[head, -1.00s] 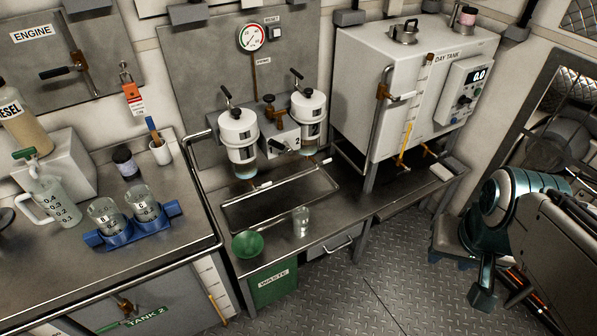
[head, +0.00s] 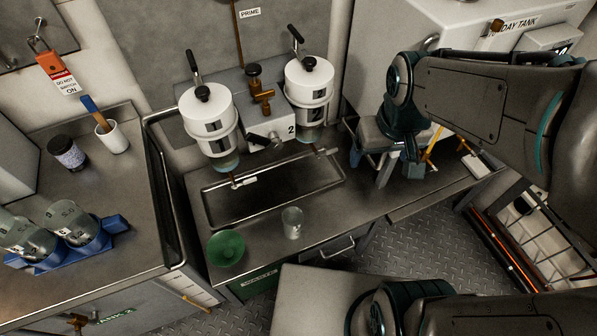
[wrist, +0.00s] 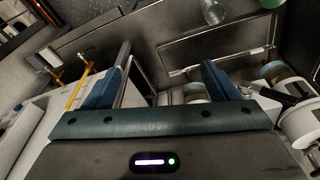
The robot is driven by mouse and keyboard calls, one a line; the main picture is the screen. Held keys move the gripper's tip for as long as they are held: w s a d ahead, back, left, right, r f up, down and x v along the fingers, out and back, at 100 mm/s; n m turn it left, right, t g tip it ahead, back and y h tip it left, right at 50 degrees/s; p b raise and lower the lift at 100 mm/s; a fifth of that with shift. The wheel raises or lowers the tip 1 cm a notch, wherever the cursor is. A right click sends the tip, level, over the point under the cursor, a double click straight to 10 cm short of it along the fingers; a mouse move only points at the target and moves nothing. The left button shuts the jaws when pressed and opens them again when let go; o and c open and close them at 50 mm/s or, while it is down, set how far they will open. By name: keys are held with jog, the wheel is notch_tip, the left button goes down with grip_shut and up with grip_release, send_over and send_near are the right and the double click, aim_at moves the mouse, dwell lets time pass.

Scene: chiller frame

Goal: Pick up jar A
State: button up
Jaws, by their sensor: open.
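A clear jar (head: 292,222) stands upright on the middle bench, in front of the sunken tray; it also shows at the top of the wrist view (wrist: 213,12). Two more clear jars, a left one (head: 27,240) and a right one (head: 75,222), stand in a blue rack (head: 118,224) on the left counter. I cannot read a letter A on any jar. My gripper (head: 398,172) is open and empty above the bench, right of the clear jar and apart from it. In the wrist view, nothing is held between its blue fingers (wrist: 163,80).
A green funnel (head: 226,249) sits left of the clear jar. Behind it are the sunken tray (head: 210,207) and two white filter housings, left (head: 207,118) and right (head: 308,82). The day tank (head: 440,20) stands at the back right.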

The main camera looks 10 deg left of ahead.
jog(key=w+a+f+n+g+b, duration=0.1)
jog(key=w+a+f+n+b, duration=0.15)
jog(key=a+f, duration=0.4)
jog(key=w+a+f+n+b, duration=0.1)
jog(key=a+f+n+b, duration=0.2)
jog(key=f, duration=0.6)
jog(key=n+g+b, duration=0.1)
jog(key=n+b, duration=0.1)
jog(key=b, duration=0.8)
send_over(293, 220)
jog(key=s, duration=0.3)
jog(key=shift+w+d+f, duration=0.1)
jog(key=shift+d+f, duration=0.05)
jog(key=shift+f, duration=6.2)
jog(key=shift+w+d+f, duration=0.1)
jog(key=shift+f, duration=6.2)
jog(key=shift+r, duration=0.1)
jog(key=c, duration=1.1)
